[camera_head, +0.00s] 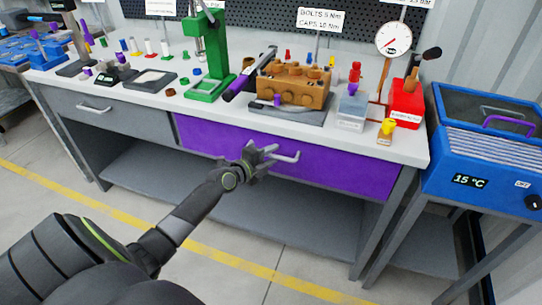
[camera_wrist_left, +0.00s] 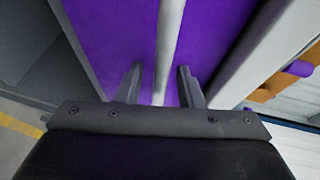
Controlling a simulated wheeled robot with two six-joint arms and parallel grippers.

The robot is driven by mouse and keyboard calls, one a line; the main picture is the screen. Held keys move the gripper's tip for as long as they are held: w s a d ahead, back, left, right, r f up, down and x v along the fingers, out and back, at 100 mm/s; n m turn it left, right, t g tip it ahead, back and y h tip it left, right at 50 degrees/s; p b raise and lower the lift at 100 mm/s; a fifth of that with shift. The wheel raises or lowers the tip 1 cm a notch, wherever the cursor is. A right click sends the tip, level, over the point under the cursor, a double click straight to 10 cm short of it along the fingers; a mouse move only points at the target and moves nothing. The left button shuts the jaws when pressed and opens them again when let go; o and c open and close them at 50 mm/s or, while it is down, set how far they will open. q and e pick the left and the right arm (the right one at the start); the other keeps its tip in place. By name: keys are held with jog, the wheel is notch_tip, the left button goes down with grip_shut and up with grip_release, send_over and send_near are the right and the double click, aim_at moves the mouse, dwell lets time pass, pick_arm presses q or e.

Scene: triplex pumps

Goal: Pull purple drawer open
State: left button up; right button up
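The purple drawer (camera_head: 330,166) is under the white bench top, and its front looks flush with the bench. Its pale bar handle (camera_head: 288,158) shows to the right of my left gripper (camera_head: 262,152). In the left wrist view, the purple front (camera_wrist_left: 118,35) fills the middle. The handle (camera_wrist_left: 169,45) runs down between the two fingers of my left gripper (camera_wrist_left: 160,85). The fingers are apart, with a visible gap on both sides of the bar. The gripper hides part of the handle in the head view. My right gripper is not in view.
A grey drawer (camera_head: 115,118) is left of the purple one, above a lower shelf (camera_head: 240,200). The bench top (camera_head: 205,108) holds a green press (camera_head: 212,60), a brown pump block (camera_head: 294,83) and small parts. A blue bath (camera_head: 480,160) stands at right. Floor in front is clear.

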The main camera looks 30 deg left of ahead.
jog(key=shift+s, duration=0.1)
pick_arm(q)
grip_shut()
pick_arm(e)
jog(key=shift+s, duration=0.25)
pick_arm(q)
jog(key=shift+s, duration=0.1)
